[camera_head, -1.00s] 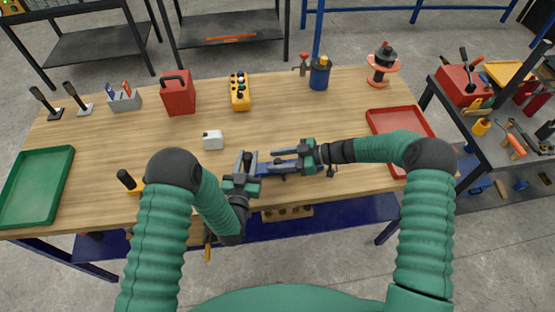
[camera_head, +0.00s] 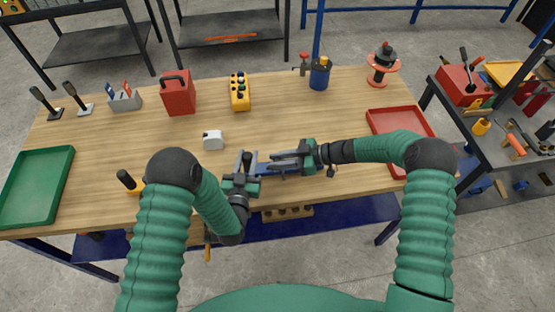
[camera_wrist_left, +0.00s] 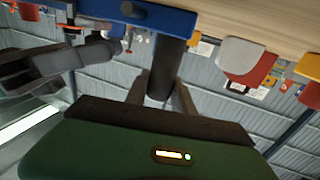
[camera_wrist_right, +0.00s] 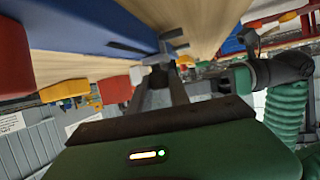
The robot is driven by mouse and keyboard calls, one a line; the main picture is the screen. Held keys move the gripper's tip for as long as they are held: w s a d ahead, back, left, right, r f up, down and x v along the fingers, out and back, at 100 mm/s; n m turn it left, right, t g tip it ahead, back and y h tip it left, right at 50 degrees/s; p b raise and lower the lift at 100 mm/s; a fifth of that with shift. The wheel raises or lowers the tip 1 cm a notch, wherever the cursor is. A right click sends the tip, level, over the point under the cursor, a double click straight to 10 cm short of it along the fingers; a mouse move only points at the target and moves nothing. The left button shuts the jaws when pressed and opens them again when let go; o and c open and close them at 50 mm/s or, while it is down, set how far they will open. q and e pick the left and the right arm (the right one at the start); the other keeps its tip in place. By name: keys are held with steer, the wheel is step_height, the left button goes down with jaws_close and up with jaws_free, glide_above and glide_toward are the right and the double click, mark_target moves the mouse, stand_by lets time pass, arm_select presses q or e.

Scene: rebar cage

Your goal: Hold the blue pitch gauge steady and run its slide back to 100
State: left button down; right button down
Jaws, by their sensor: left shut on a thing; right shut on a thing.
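The blue pitch gauge (camera_head: 268,171) is held near the front edge of the table, partly hidden by my grippers. Its blue bar crosses the top of the left wrist view (camera_wrist_left: 130,10) and the upper left of the right wrist view (camera_wrist_right: 105,25). My left gripper (camera_head: 249,160) is shut on the gauge's dark round handle (camera_wrist_left: 168,65), which hangs from the bar. My right gripper (camera_head: 274,162) is shut on a small grey part at the bar, apparently the slide (camera_wrist_right: 158,73). I cannot read the scale.
A white block (camera_head: 213,140) sits just behind the grippers. A red can (camera_head: 178,95), yellow control box (camera_head: 240,93) and blue pot (camera_head: 319,75) stand at the back. A green tray (camera_head: 62,165) lies left, a red tray (camera_head: 380,125) right.

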arm_select(q)
steer(key=shift+d, duration=0.1)
arm_select(e)
steer(key=shift+w, duration=0.15)
stand_by(0.4)
arm_select(q)
steer(key=shift+s+d, duration=0.1)
arm_select(e)
steer(key=shift+a, duration=1.6)
steer(key=c, duration=1.2)
jaws_free()
steer(key=shift+d, duration=0.1)
arm_select(q)
steer(key=shift+a, duration=0.2)
arm_select(e)
steer(key=v, duration=1.2)
